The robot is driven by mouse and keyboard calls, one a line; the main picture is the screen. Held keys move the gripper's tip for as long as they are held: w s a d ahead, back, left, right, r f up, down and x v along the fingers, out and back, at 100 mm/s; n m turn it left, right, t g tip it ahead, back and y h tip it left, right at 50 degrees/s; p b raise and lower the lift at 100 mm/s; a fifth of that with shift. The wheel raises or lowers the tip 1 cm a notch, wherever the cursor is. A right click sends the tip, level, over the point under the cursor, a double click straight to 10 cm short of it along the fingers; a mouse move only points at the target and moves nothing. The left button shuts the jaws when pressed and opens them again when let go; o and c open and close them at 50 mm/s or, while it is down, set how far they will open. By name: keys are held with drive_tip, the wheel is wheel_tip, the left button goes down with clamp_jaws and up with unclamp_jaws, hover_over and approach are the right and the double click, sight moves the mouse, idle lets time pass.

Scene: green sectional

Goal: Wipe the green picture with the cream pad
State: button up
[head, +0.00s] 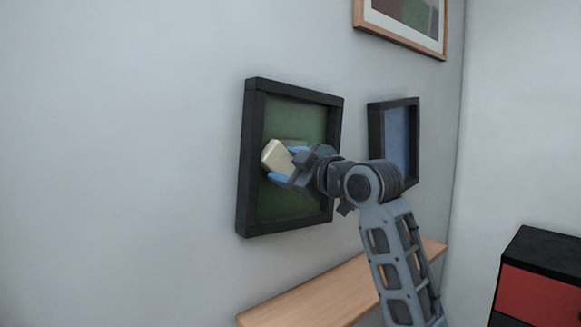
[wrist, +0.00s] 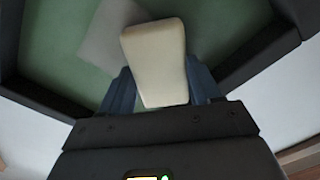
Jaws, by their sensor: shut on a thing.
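The green picture (head: 299,122) hangs on the wall in a thick black frame, left of centre in the head view. It also fills the upper part of the wrist view (wrist: 60,62). My gripper (head: 281,164) is in front of the picture with its blue fingers shut on the cream pad (head: 275,157). The pad sticks out beyond the fingertips in the wrist view (wrist: 156,58). A paler grey patch (wrist: 103,35) shows on the green surface beside the pad. I cannot tell whether the pad touches the picture.
A blue picture (head: 400,142) in a black frame hangs to the right, behind my arm. A wood-framed picture (head: 443,45) hangs higher up. A wooden shelf (head: 318,298) runs below. A black and red cabinet (head: 540,285) stands at lower right. The wall at left is bare.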

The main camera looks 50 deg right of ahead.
drive_tip(key=s+d+f+b, duration=0.1)
drive_tip(key=s+d+b, duration=0.1)
drive_tip(key=d, duration=0.5)
drive_tip(key=shift+d+b, duration=0.3)
drive_tip(key=shift+b, duration=0.05)
idle(0.4)
drive_tip(key=shift+s+f, duration=0.1)
drive_tip(key=shift+v, duration=3)
drive_tip(key=v, duration=0.3)
